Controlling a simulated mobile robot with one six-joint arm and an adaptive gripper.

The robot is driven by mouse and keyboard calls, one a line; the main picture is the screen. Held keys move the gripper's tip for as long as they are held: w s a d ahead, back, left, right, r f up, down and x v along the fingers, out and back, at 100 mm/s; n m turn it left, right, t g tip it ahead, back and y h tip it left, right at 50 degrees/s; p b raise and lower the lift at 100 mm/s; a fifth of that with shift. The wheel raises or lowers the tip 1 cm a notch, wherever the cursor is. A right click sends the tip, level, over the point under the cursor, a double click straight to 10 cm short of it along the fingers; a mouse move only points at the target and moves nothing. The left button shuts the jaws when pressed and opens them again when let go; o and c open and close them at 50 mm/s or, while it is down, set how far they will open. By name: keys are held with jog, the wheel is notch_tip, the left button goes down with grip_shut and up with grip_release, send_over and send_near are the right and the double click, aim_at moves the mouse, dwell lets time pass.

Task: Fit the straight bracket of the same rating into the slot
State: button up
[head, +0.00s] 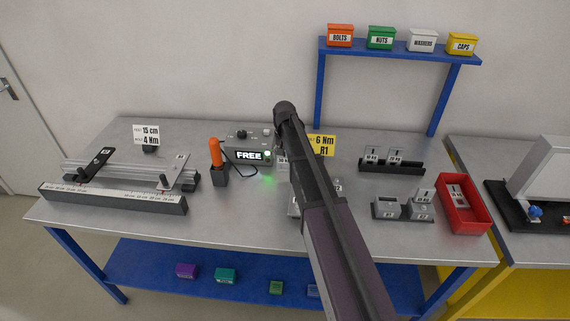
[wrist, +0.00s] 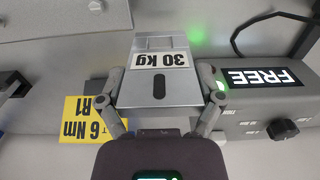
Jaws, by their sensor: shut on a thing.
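In the wrist view my gripper (wrist: 164,108) is shut on a grey metal piece (wrist: 158,92) with a white "30 Kg" label, upside down in the picture, and a dark oval slot. A finger lies along each side of it. I cannot tell whether it touches what lies beyond. In the head view my arm hides the gripper and most of this spot. Small labelled grey pieces stand on a black rack (head: 407,170); their ratings are too small to read. The receiving slot is not clearly seen.
A grey box with a lit "FREE" display (head: 249,156) and green light stands close beside my gripper. A yellow "6 Nm R1" card (head: 322,145) is on the other side. A red tray (head: 471,220) and grey holders (head: 387,209) are right. A rail fixture (head: 120,178) is left.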

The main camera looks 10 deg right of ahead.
aim_at(285, 163)
jog(key=shift+f+b, duration=1.7)
jog(key=shift+f, duration=0.1)
jog(key=shift+f, duration=0.15)
jog(key=o, duration=1)
notch_tip(285, 163, up, 12)
jog(key=p, duration=1.2)
jog(key=shift+r, duration=0.2)
jog(key=s+a+n, duration=0.1)
jog(key=s+n, duration=0.2)
jog(key=s, duration=2.4)
jog(key=shift+s+a+n, duration=0.15)
jog(key=shift+a+n, duration=0.1)
jog(key=shift+n, duration=0.05)
